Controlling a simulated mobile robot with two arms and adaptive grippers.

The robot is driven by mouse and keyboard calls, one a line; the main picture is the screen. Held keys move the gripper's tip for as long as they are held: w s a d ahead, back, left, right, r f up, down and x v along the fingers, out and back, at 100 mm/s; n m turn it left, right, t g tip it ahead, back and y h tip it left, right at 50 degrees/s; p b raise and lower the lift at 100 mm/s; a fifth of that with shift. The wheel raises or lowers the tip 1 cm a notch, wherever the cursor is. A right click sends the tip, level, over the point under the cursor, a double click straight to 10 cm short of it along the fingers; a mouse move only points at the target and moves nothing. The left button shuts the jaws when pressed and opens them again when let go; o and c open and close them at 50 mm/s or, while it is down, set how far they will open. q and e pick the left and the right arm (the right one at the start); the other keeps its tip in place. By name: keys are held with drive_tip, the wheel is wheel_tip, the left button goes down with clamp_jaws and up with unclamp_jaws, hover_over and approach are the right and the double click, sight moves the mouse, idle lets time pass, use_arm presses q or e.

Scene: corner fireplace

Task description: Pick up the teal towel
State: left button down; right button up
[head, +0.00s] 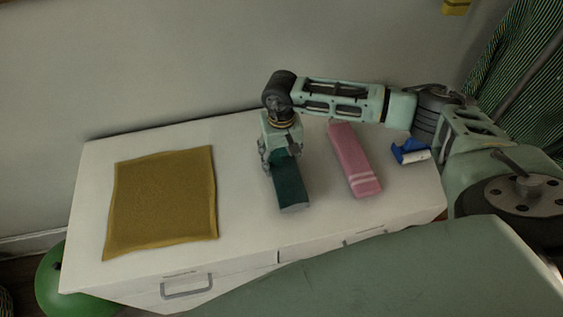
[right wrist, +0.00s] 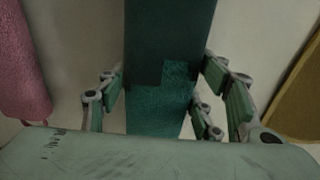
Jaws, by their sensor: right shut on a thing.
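The teal towel (head: 290,190) is a dark, folded strip near the middle of the white cabinet top. My right gripper (head: 281,163) is over its far end, shut on the towel. In the right wrist view the towel (right wrist: 165,50) runs between the two fingers of my right gripper (right wrist: 165,103), with a brighter patch at its near part. Whether the towel is clear of the cabinet top or resting on it, I cannot tell. My left gripper is not in view.
On the white cabinet (head: 243,225), a mustard cloth (head: 162,203) lies flat at left. A folded pink towel (head: 352,160) lies right of the teal one. A blue and white object (head: 410,151) is farther right. A wall stands behind. A green ball (head: 52,285) is at lower left.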

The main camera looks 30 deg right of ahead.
drive_tip(key=shift+w+r+b, duration=0.1)
drive_tip(key=shift+r+b, duration=0.25)
drive_tip(key=shift+r, duration=0.5)
drive_tip(key=s+d+r+b, duration=0.3)
drive_tip(key=s+d+r, duration=0.3)
drive_tip(key=d, duration=0.4)
drive_tip(key=shift+s+r, duration=0.25)
drive_tip(key=shift+r, duration=0.35)
drive_tip(key=shift+w+a, duration=0.1)
